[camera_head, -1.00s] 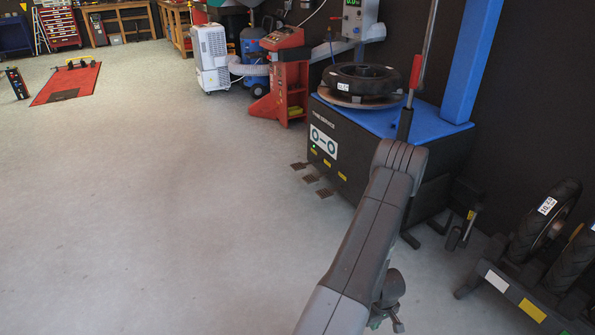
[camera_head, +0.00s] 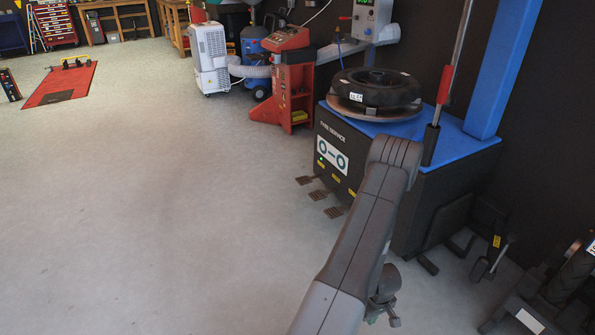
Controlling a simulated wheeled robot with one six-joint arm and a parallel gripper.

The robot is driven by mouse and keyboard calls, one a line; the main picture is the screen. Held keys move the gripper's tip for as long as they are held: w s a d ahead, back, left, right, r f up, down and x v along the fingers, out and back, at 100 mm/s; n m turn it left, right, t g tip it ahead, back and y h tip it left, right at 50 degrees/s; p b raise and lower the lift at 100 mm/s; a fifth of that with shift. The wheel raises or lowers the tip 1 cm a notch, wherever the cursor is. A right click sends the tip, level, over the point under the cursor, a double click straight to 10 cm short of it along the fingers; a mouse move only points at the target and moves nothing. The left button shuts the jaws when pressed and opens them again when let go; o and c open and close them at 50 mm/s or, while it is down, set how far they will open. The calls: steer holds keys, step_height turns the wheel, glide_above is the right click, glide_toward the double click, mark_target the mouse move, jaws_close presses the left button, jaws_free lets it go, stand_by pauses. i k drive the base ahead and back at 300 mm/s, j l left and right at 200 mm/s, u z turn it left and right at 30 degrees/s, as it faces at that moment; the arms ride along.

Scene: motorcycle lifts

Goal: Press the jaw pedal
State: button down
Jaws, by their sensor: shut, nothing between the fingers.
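The tyre changer (camera_head: 440,196) is a black cabinet with a blue top at the right. Three brown foot pedals stick out low from its left front: a far one (camera_head: 305,180), a middle one (camera_head: 320,194) and a near one (camera_head: 334,211). Small yellow labels sit above them, too small to read, so I cannot tell which is the jaw pedal. My arm rises from the bottom, right of the pedals, and covers part of the cabinet. Its wrist shows partly at the lower right; my gripper's fingers are not visible. Nothing of mine touches the pedals.
A tyre (camera_head: 376,88) lies on the changer's turntable. A red machine (camera_head: 288,85) and a white portable unit (camera_head: 210,60) stand behind. A wheel rack (camera_head: 525,318) is at the lower right. The grey floor left of the pedals is clear.

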mark_target(304, 180)
steer(key=i+j, duration=0.2)
steer(key=i, duration=0.85)
steer(key=i+j+u, duration=0.1)
steer(key=i, duration=0.95)
steer(key=i+j, duration=0.25)
steer(key=i, duration=0.8)
steer(key=j+u, duration=0.05)
